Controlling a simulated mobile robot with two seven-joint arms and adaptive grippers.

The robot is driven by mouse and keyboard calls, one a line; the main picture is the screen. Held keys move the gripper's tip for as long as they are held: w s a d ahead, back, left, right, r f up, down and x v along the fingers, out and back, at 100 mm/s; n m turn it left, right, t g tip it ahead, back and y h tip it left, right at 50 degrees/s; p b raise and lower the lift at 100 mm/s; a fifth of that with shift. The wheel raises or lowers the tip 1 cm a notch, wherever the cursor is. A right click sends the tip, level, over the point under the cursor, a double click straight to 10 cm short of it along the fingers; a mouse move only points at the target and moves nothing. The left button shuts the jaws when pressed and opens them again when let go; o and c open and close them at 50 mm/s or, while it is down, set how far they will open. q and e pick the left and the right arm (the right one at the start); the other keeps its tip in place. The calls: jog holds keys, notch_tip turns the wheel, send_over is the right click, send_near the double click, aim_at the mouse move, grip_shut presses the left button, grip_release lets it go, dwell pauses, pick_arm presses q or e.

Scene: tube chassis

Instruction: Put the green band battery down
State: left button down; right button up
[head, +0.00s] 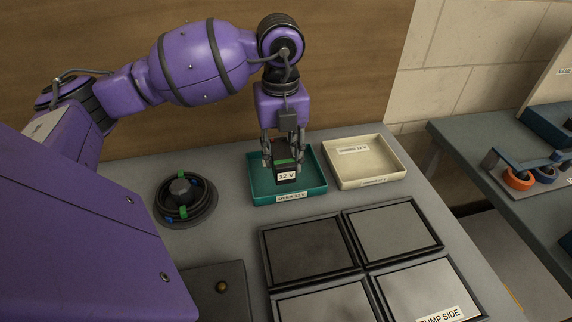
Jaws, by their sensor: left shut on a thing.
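The green band battery (286,172) is a dark block with a green stripe and a white "12 V" label. My left gripper (283,150) points down and is shut on its upper part. The battery is over or inside the teal tray (317,187), upright; I cannot tell whether its bottom touches the tray floor. The tray has a label on its front wall that is too small to read surely. My right gripper is not in view.
A cream tray (372,172) with labels stands just right of the teal one. A round dark fixture (184,196) with coloured tabs is to the left. Dark framed panels (308,248) lie in front. A second bench (470,150) with orange and blue rings stands at the right.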

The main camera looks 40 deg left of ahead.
aim_at(286, 149)
pick_arm(q)
jog(key=shift+w+d+f, duration=0.1)
jog(key=shift+w+f, duration=0.2)
jog(key=shift+w, duration=0.05)
jog(key=shift+w+f, duration=0.15)
jog(key=shift+f, duration=0.8)
jog(key=shift+w+f, duration=0.1)
jog(key=shift+f, duration=0.8)
jog(key=shift+f, duration=0.2)
jog(key=c, duration=1.2)
grip_release()
jog(key=shift+r, duration=0.1)
notch_tip(286, 149, up, 12)
jog(key=shift+r, duration=0.1)
